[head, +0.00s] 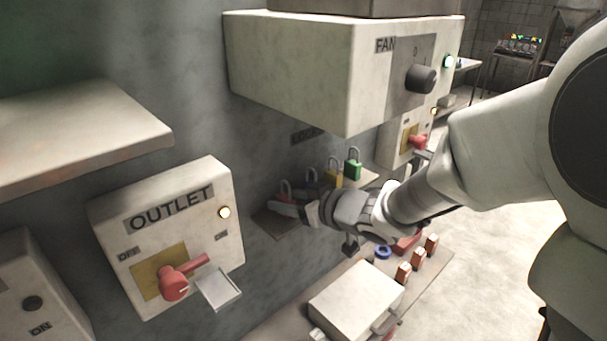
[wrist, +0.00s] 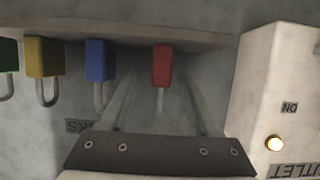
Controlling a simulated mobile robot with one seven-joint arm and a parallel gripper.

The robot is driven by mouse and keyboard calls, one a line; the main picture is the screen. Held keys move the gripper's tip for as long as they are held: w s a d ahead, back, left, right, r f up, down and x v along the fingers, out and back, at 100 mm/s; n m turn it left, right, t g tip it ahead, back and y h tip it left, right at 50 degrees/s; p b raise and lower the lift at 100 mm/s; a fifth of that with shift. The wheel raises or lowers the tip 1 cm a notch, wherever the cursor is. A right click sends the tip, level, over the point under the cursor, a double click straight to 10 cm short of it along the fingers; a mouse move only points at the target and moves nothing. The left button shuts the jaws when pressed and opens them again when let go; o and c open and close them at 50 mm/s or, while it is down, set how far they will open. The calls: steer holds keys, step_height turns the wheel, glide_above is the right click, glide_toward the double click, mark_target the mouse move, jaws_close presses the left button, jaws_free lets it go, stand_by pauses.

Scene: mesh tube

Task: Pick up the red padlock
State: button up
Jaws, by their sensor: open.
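The red padlock (wrist: 162,65) stands on a small shelf with its shackle up; the wrist view shows it upside down. In the head view the red padlock (head: 285,188) is partly hidden behind my gripper (head: 288,208). In the wrist view my gripper (wrist: 160,88) is open. Its two pale, faint fingers reach toward the padlock, one on each side. The padlock appears centred between them, with visible gaps. I cannot tell whether the fingertips are level with its body.
Blue (wrist: 100,60), yellow (wrist: 43,57) and green (wrist: 8,53) padlocks stand in a row beside the red one on the shelf (wrist: 205,38). The OUTLET box (head: 165,235) is close on one side. The FAN box (head: 295,70) overhangs above.

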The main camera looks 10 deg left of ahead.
steer(key=shift+w+a+f, duration=0.3)
steer(key=shift+w+a, duration=0.1)
steer(key=shift+a, duration=0.15)
steer(key=shift+c, duration=0.3)
jaws_close()
